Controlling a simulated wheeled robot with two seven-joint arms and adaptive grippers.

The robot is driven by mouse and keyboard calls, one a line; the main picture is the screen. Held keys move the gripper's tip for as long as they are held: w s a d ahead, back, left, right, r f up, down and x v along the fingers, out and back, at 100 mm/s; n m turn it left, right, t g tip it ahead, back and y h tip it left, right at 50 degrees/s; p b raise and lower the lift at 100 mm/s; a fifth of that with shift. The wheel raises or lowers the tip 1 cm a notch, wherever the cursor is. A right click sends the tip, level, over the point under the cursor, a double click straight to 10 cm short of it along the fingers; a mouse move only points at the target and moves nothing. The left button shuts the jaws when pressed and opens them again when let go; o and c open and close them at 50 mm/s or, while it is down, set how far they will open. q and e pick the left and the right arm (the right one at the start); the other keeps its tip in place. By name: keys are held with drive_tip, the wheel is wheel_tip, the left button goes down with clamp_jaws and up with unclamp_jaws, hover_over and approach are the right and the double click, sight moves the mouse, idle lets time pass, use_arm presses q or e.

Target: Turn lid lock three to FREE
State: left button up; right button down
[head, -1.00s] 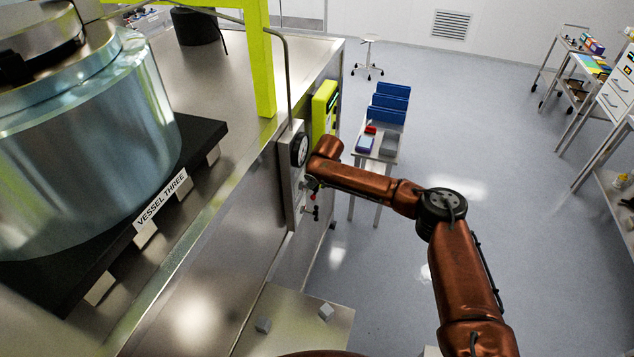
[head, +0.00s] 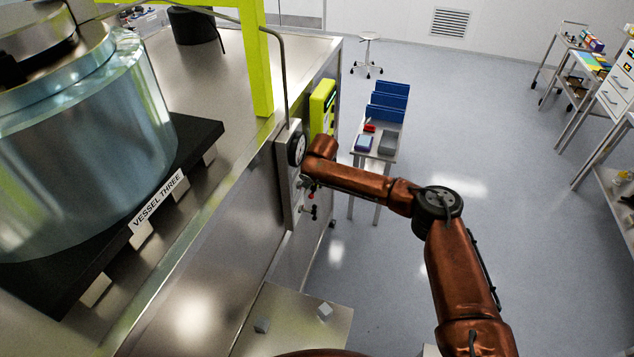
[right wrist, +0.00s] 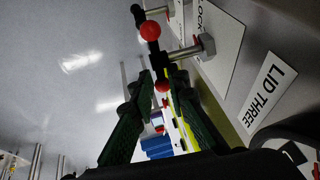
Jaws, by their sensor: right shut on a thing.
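The lock panel (head: 286,190) is on the end face of the steel bench and carries small levers with red knobs. In the right wrist view a white label reads LID THREE (right wrist: 262,92), and part of a plate reading LOCK (right wrist: 214,45) shows above it. My right gripper (right wrist: 164,76) is at the panel, its dark green fingers closed around a lever with a red knob (right wrist: 162,86). A second lever with a red knob (right wrist: 150,30) is just beyond the fingertips. The lever's marked position cannot be read. My left gripper is out of view.
Vessel three (head: 85,150) stands on the bench at the left. A round gauge (head: 297,149) is on the panel close to my right wrist. A yellow-green post (head: 260,60) rises above it. A small table with blue bins (head: 388,100) stands behind.

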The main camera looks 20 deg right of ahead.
drive_tip(key=shift+a+r, duration=0.1)
drive_tip(key=shift+r, duration=0.05)
drive_tip(key=shift+w, duration=0.1)
drive_tip(key=shift+a, duration=0.1)
drive_tip(key=shift+r, duration=0.1)
idle(0.6)
drive_tip(key=c, duration=2.3)
unclamp_jaws()
drive_tip(key=shift+o, duration=1.4)
drive_tip(key=shift+w, duration=0.1)
drive_tip(key=shift+f, duration=0.2)
